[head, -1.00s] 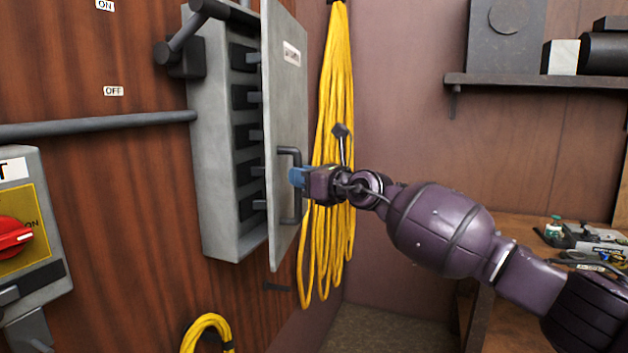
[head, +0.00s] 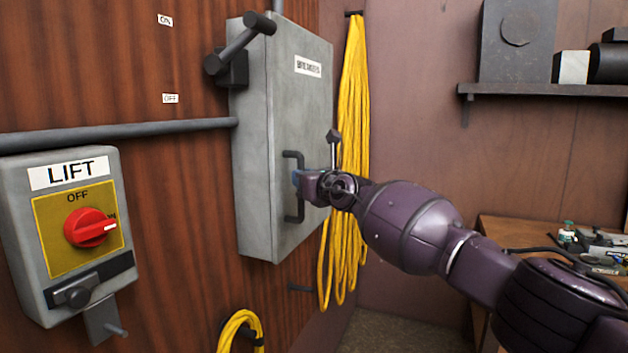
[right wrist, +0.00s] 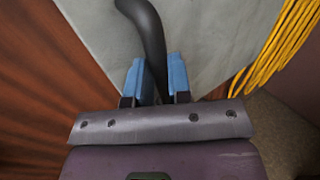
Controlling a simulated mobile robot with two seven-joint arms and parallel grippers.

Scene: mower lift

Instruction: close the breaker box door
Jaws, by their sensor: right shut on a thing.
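The grey breaker box (head: 252,150) is on the wood-panelled wall in the head view. Its door (head: 312,110), with a white label, lies flat against the front of the box, and the breakers inside are hidden. A dark bar handle (head: 290,205) stands on the door. My right gripper (head: 300,182) is at this handle, its blue fingers partly hidden in the head view. In the right wrist view, the blue fingers (right wrist: 157,80) are shut on the dark handle (right wrist: 148,30), with the grey door (right wrist: 215,40) behind. My left gripper is not in view.
A lever (head: 240,45) sticks out at the box's upper left. A lift switch box (head: 118,215) with a red knob is at lower left. Yellow cable (head: 352,120) hangs right of the breaker box. A shelf (head: 550,89) and a workbench (head: 510,232) are at right.

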